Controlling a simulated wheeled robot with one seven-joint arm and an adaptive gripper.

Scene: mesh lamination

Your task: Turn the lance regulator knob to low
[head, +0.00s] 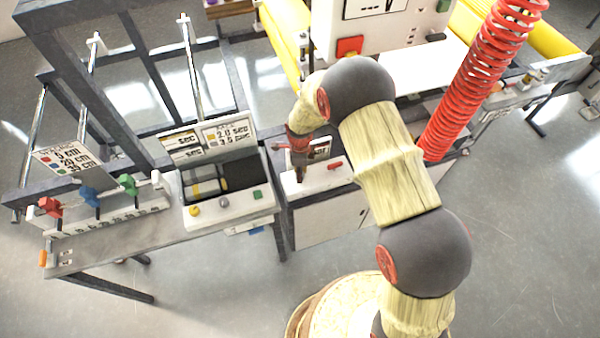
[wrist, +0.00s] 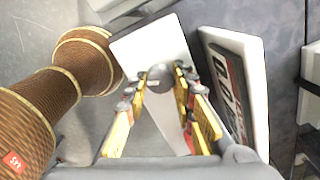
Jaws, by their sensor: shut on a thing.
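My gripper (head: 300,168) points down over a small white console (head: 310,183) in the head view. In the wrist view its two yellow-and-grey fingers (wrist: 158,82) are closed around a round dark grey knob (wrist: 160,74) on the white panel. I take this to be the lance regulator knob. In the head view the knob is hidden by my gripper. A tilted sign (wrist: 228,85) with dark markings stands beside the knob in the wrist view. It is partly hidden in the head view. The knob's setting cannot be read.
A red lever-like part (head: 334,165) lies on the console near my gripper. To the left is a panel with yellow, grey and green buttons (head: 258,195), then red, blue and green clamps (head: 128,184). A red coiled hose (head: 478,85) rises to the right. The near floor is clear.

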